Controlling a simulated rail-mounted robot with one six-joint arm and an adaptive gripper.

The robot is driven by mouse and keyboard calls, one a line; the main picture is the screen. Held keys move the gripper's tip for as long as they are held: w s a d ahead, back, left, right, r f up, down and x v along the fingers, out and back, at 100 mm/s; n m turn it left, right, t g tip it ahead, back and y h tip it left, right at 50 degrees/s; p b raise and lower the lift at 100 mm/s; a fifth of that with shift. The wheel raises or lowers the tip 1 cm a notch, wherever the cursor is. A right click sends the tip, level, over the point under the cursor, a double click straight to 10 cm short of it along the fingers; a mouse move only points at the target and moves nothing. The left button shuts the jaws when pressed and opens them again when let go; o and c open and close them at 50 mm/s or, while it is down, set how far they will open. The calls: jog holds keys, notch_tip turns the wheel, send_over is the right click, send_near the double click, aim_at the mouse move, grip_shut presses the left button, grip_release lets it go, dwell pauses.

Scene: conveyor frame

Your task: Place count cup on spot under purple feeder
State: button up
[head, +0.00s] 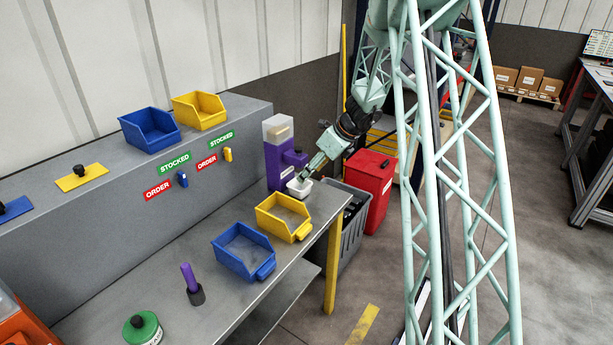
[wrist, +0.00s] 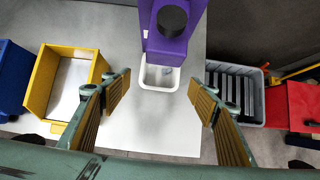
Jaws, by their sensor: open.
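The count cup, a small white square cup (head: 299,188), stands on the bench at the foot of the purple feeder (head: 277,165). A small grey item shows inside the cup. My gripper (head: 305,177) is open and empty, just above and beside the cup in the head view. In the wrist view its two fingers (wrist: 160,98) are spread to either side, with the cup ahead between them, apparently untouched.
A yellow bin (head: 284,229) and a blue bin (head: 243,263) stand on the bench to the left of the cup. A grey crate (head: 346,245) and a red cabinet (head: 374,187) stand beyond the bench's right end. Bench surface in front of the cup is clear.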

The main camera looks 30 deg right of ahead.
jog(key=shift+v, duration=1.05)
